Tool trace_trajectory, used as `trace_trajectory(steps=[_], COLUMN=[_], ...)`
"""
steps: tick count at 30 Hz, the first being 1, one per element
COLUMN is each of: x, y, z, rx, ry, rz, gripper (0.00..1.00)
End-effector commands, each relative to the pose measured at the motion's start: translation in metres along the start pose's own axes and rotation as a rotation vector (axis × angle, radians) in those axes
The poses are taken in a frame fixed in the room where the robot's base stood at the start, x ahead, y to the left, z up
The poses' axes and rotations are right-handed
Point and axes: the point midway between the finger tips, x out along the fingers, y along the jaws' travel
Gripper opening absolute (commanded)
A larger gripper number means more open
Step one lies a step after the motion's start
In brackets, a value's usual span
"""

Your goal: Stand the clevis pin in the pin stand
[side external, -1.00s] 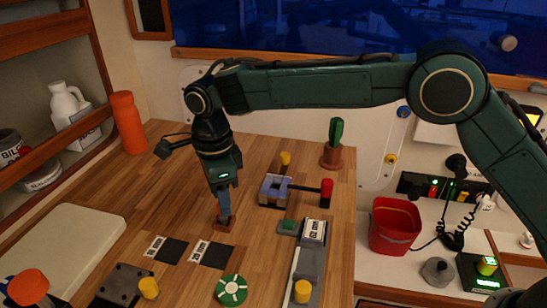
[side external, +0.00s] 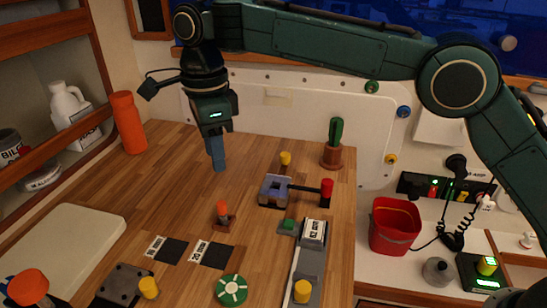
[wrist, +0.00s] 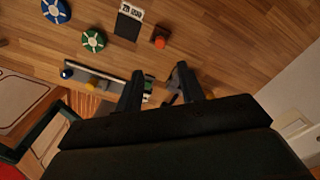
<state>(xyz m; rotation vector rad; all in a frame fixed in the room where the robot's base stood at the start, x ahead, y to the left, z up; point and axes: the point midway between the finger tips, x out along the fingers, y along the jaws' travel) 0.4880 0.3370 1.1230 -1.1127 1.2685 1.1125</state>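The orange-topped clevis pin (side external: 222,208) stands upright in the small brown pin stand (side external: 231,224) on the wooden bench. In the wrist view the pin (wrist: 160,42) shows as an orange top at upper centre. How deep it sits is hidden. My gripper (side external: 218,168) hangs above and behind the stand, clear of the pin. In the wrist view its two fingers (wrist: 158,80) are apart with nothing held between them.
A grey vise with a red-knobbed handle (side external: 326,190) stands right of the stand. A grey rail (side external: 309,262) with a yellow knob and a green-white disc (side external: 231,290) lie in front. Dark label squares (side external: 217,255) lie before the stand. A cactus pot (side external: 331,155) stands at the back.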

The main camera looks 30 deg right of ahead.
Motion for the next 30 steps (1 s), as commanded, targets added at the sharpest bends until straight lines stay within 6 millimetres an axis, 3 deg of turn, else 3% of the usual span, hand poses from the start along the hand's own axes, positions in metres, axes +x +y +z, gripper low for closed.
trace_trajectory(steps=[19, 23, 30], x=[-0.006, -0.018, -0.052], y=[-0.001, -0.002, 0.003], z=[-0.007, -0.021, -0.072], rx=[-0.019, -0.069, -0.245], ry=[-0.005, -0.014, -0.037], rz=[-0.006, -0.019, -0.067], gripper=[0.39, 0.39, 0.39])
